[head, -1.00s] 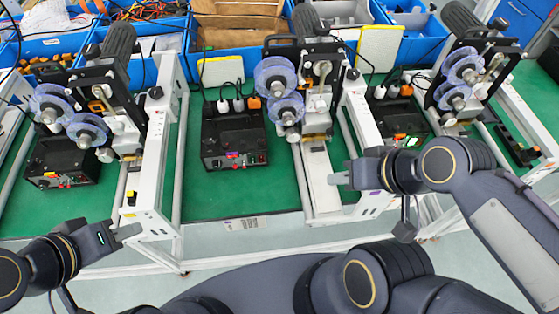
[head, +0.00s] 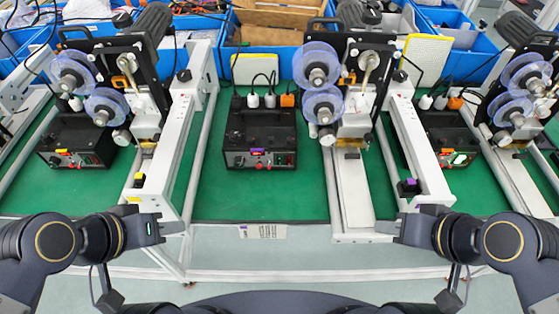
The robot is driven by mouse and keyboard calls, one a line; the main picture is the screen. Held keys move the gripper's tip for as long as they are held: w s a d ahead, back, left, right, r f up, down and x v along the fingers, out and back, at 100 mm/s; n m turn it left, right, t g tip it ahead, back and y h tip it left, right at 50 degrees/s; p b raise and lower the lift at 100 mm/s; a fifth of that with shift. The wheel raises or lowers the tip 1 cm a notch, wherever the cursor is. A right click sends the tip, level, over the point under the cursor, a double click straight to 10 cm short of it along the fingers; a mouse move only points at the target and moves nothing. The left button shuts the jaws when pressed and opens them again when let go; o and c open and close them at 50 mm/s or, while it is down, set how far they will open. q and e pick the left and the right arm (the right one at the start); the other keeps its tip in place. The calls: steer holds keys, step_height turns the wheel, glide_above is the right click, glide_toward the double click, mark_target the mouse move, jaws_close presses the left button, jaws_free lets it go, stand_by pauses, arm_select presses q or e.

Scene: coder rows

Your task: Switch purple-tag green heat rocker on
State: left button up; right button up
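The black control box (head: 261,137) with a purple tag (head: 257,151) stands on the green mat in the middle, below plugged-in cables. Its front panel has small red and green controls (head: 280,160); the green ones sit at the right end, and their on or off position is too small to tell. My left gripper (head: 178,228) is in front of the bench at the left, well short of the box. My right gripper (head: 384,229) is in front of the bench, right of the box. Both look empty and touch no box; their finger gaps are not clear.
Coder machines with purplish reels (head: 322,104) and white rails (head: 168,165) flank the middle box. A purple-topped black block (head: 409,187) sits on the right rail. Green mat before the middle box is clear.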

jaws_close()
stand_by(1.8)
